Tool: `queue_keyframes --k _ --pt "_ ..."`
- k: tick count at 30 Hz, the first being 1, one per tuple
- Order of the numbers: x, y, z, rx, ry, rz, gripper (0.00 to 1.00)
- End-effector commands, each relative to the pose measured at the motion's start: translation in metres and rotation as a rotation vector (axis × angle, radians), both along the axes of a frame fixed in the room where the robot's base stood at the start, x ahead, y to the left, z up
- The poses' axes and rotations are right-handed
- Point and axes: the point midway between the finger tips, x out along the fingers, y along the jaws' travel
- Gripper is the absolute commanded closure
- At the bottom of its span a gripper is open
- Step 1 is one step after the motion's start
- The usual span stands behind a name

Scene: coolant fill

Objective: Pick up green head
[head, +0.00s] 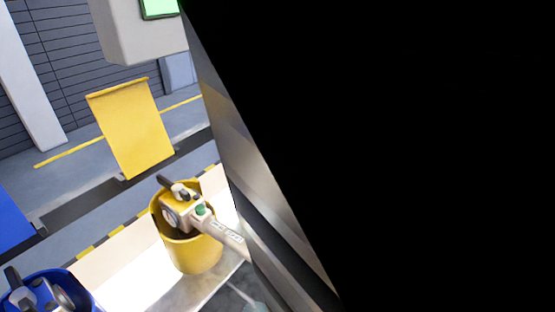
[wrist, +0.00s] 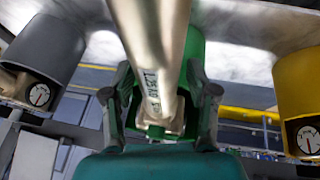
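In the wrist view a green holder (wrist: 195,48) stands behind a pale metal head (wrist: 152,45), which has a long lettered handle and a small green part (wrist: 155,131) at its lower end. My gripper (wrist: 160,88) has its two grey fingers apart, one on each side of this head. I cannot tell whether the fingers press on it. The teal body of my gripper covers the bottom of the view. In the head view neither the green holder nor my gripper shows; a large dark shape covers the right side.
A yellow holder (head: 192,256) with its own head (head: 190,211) stands in the head view, and a blue holder (head: 88,291) at lower left. In the wrist view a grey holder (wrist: 50,48) is on the left and a yellow one (wrist: 300,85) on the right, both close by.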

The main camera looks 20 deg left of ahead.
Motion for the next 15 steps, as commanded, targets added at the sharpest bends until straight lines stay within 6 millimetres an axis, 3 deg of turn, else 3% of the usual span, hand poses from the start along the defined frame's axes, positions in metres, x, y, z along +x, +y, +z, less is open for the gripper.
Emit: queue_keyframes --k 1,6,15 --pt "0.0 0.0001 0.0001 0.0 0.0 0.0 0.61" --pt "-0.0002 0.0002 0.0 0.0 0.0 0.0 1.0" --pt "0.0002 0.0009 0.0027 0.003 -0.004 0.002 1.0"
